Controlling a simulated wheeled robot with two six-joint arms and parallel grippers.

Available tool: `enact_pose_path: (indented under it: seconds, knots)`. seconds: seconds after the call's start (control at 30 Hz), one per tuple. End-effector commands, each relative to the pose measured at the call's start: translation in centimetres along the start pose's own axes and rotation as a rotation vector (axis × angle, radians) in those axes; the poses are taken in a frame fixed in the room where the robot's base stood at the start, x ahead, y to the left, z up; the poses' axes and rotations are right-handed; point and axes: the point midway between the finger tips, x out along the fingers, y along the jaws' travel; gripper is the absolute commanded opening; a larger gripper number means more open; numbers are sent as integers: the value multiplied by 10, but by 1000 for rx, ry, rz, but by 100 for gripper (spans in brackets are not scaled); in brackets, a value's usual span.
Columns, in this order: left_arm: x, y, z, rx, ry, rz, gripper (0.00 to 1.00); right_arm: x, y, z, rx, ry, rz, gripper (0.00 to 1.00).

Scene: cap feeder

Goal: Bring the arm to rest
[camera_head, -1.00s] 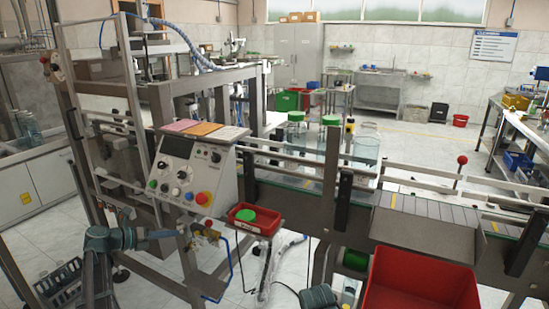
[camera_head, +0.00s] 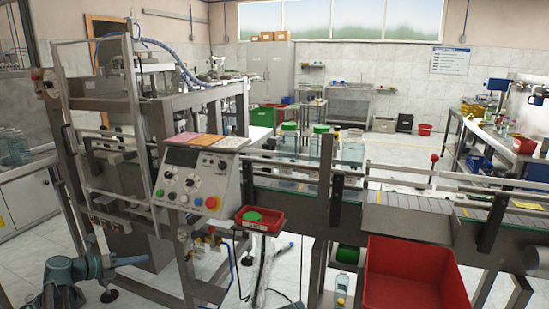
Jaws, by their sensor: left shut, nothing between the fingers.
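My left arm (camera_head: 62,277) is teal and dark grey and comes in at the lower left. My left gripper (camera_head: 135,260) points right, in front of the lower frame of the capping machine. It looks small and dark here; it is shut and holds nothing. It appears apart from the small red tray (camera_head: 247,224) with a green cap (camera_head: 252,216).
The control box (camera_head: 190,182) and machine frame stand close behind my left arm. Jars with green lids (camera_head: 289,127) and an open jar (camera_head: 352,146) stand on the conveyor (camera_head: 410,205). A large red bin (camera_head: 415,245) is at lower right. Floor shows at lower left.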

Motion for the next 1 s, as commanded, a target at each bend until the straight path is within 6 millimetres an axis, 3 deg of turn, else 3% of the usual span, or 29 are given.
enact_pose_path:
  seconds: [0.37, 0.57, 0.77, 0.87, 1.0]
  knots:
    - [31, -22, -29, 182, 99, 4, 0, 0, 0, 0, 0, 0, 0, 50]
    - [60, -44, -62, 378, 205, -6, 0, 0, 0, 0, 0, 0, 0, 50]
    - [96, -78, -116, 704, 374, -52, 0, 0, 0, 0, 0, 0, 0, 50]
    - [115, -102, -156, 944, 495, -112, 0, 0, 0, 0, 0, 0, 0, 50]
    - [136, -142, -228, 1390, 708, -278, 0, 0, 0, 0, 0, 0, 0, 50]
